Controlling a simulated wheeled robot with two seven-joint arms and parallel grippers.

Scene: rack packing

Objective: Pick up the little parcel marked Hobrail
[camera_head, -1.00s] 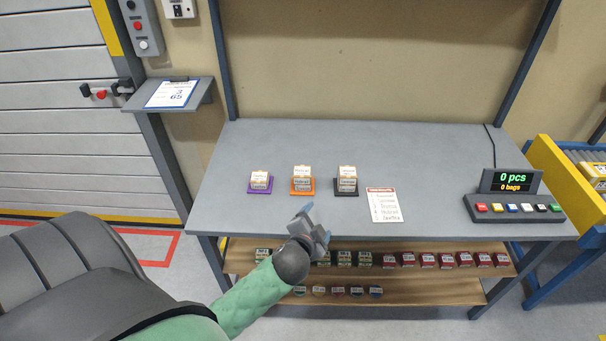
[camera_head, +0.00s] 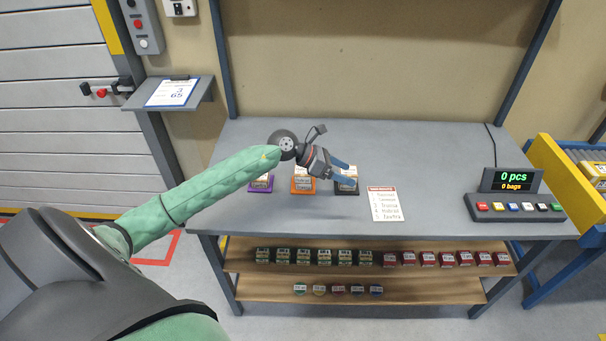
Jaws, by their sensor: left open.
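Small white-and-tan parcels are stacked on three coloured bases on the grey table. The purple base (camera_head: 260,188) is at left, the orange base (camera_head: 303,190) in the middle and the dark base (camera_head: 346,190) at right. The parcel labels are too small to read, so I cannot tell which is marked Hobrail. My left gripper (camera_head: 347,172) is open and empty, above the right stack and partly in front of it. My right gripper is not in view.
A printed list card (camera_head: 384,204) lies right of the stacks. A button console with a display (camera_head: 514,198) stands at the table's right end. A yellow rack (camera_head: 560,175) is at right.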

